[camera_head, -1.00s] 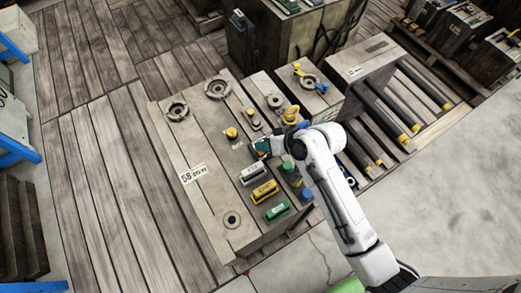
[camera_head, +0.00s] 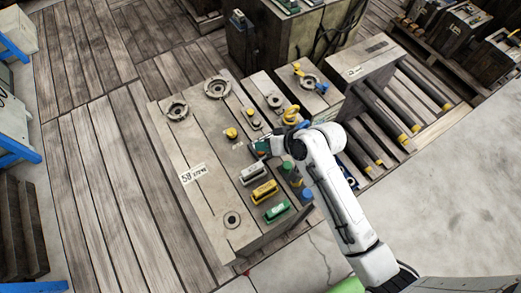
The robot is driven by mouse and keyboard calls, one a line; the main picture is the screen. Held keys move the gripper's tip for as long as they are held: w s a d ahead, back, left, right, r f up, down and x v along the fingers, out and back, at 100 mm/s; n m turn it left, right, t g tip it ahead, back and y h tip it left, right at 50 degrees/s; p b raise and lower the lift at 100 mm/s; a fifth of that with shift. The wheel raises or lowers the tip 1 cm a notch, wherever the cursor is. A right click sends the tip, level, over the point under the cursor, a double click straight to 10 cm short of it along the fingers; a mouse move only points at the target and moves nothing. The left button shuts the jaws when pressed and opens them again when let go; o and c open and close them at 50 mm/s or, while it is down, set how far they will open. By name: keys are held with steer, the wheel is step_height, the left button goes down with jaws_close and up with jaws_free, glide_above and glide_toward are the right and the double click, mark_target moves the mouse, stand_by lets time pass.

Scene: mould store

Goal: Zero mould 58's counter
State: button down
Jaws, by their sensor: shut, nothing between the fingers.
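Mould 58 (camera_head: 192,221) is a large weathered grey block with a white label (camera_head: 192,173) reading 58 on its top. On its right part sit a yellow round knob (camera_head: 231,133), a grey-white block (camera_head: 252,173), a yellow block (camera_head: 264,192) and a green block (camera_head: 277,211). I cannot tell which of these is the counter. My gripper (camera_head: 259,147) is at the end of the white arm, low over the mould's upper right part, just above the grey-white block. Its fingers are shut and empty. My arm hides part of the mould's right side; contact cannot be told.
Green and blue cylindrical fittings (camera_head: 287,167) stand close beside my arm. A yellow hooked piece (camera_head: 291,114) is just beyond it. A second mould (camera_head: 363,63) with dark rods lies to the right. Plank floor is clear on the left, concrete on the right.

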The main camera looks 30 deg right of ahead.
mark_target(264, 153)
steer(key=shift+f, duration=0.15)
steer(key=shift+f, duration=0.25)
steer(key=shift+f, duration=0.45)
stand_by(0.6)
steer(key=shift+r, duration=0.1)
steer(key=shift+r+p, duration=0.7)
steer(key=shift+r, duration=0.05)
steer(key=shift+r, duration=0.15)
step_height(264, 153, up, 5)
steer(key=p, duration=0.5)
stand_by(0.9)
